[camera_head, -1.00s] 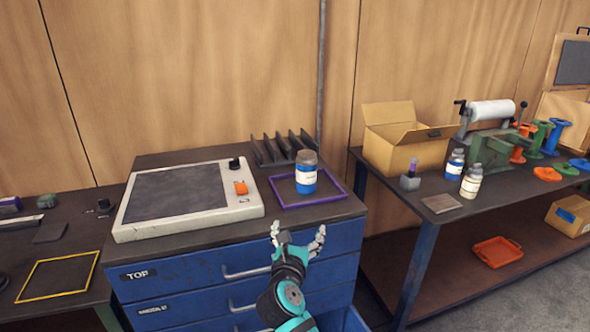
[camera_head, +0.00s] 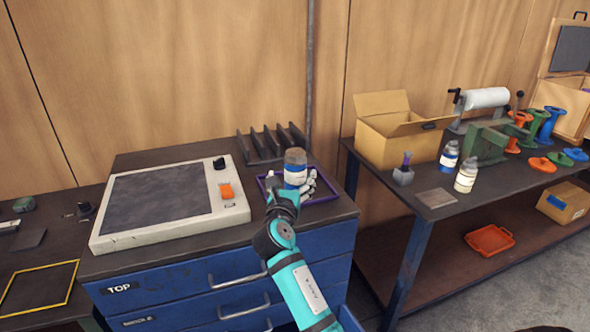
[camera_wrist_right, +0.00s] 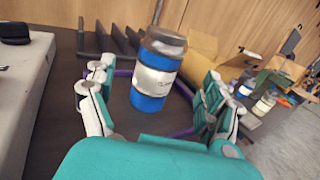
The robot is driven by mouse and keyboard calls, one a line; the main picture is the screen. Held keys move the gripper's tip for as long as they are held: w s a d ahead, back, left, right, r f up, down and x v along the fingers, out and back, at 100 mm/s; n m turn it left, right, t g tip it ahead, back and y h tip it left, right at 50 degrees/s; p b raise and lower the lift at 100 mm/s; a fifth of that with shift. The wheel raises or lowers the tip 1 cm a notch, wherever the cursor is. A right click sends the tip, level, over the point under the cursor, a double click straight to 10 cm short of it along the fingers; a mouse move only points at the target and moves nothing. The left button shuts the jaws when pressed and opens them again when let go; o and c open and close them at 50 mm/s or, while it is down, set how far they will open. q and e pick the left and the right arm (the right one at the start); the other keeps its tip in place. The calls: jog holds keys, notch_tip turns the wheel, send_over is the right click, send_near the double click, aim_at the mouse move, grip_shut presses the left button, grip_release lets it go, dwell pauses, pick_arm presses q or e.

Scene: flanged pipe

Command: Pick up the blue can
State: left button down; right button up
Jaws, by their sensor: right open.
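The blue can (camera_head: 295,168), a jar with a grey lid, white label and blue bands, stands upright within the purple frame (camera_head: 325,197) on the blue drawer cabinet. My right gripper (camera_head: 291,185) is open close in front of it, with a finger on either side in the head view. In the right wrist view the can (camera_wrist_right: 155,75) stands between the spread fingers of the gripper (camera_wrist_right: 160,100), slightly left of the middle. The can's lower part is partly hidden by the gripper in the head view. I cannot tell whether the fingers touch it. My left gripper is not in view.
A white panel device (camera_head: 165,205) with an orange switch lies left of the can. A dark slotted rack (camera_head: 270,145) stands behind it. The right bench holds an open cardboard box (camera_head: 395,140), a blue-labelled bottle (camera_head: 449,156) and a pale bottle (camera_head: 466,176).

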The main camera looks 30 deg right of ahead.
aim_at(296, 164)
jog(key=x, duration=0.8)
jog(key=shift+f+p, duration=0.1)
jog(key=shift+p, duration=0.3)
jog(key=shift+s+a, duration=0.1)
jog(key=shift+c, duration=1.1)
jog(key=c, duration=1.4)
